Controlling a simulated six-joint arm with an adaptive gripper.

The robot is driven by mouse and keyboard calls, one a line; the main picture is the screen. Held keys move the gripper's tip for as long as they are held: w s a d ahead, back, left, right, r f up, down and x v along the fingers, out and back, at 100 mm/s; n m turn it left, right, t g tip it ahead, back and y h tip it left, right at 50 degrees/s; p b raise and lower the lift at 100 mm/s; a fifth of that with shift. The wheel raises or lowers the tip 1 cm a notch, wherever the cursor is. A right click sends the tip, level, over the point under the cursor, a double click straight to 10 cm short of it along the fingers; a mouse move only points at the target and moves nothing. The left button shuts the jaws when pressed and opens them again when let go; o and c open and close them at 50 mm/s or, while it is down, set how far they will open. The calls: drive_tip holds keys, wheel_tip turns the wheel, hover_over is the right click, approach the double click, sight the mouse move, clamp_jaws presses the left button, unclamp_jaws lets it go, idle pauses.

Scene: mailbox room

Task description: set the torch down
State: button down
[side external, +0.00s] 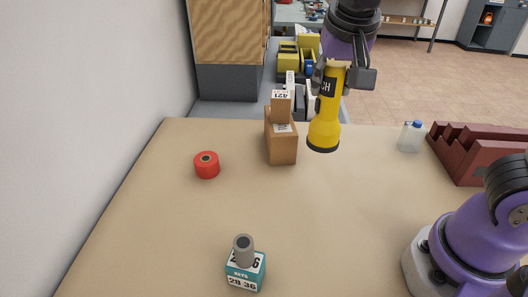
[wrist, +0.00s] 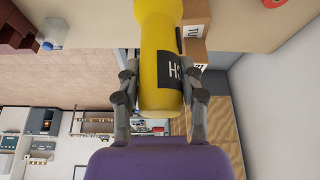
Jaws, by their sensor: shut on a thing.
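The yellow torch (side external: 325,118) has a black lower rim and a black label. It hangs upright, wide end down, in the side external view. My gripper (side external: 343,76) is shut on its upper part. In the wrist view the torch (wrist: 157,45) sits between the two fingers of my gripper (wrist: 160,95). In the side view the torch's lower end overlaps the tan table (side external: 350,220) near its far edge. It appears held above the surface, though the exact gap is hard to tell.
Cardboard boxes (side external: 281,147) stand just left of the torch. A red roll (side external: 206,165) lies further left, and a teal box (side external: 245,272) with a grey cylinder stands in front. A clear bottle (side external: 411,137) and a maroon rack (side external: 475,153) are at right. The table's middle is clear.

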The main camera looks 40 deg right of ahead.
drive_tip(key=s+d+f+m, duration=0.1)
drive_tip(key=d+f, duration=0.4)
drive_tip(key=d, duration=0.3)
drive_tip(key=s+d+f+m+h, duration=0.1)
drive_tip(key=s+d+f+m, duration=0.1)
drive_tip(key=d+f, duration=0.4)
drive_tip(key=shift+s+d+g, duration=0.3)
drive_tip(key=shift+d, duration=0.7)
drive_tip(key=shift+f, duration=0.2)
drive_tip(key=shift+c, duration=2.1)
unclamp_jaws()
drive_tip(key=shift+r, duration=0.1)
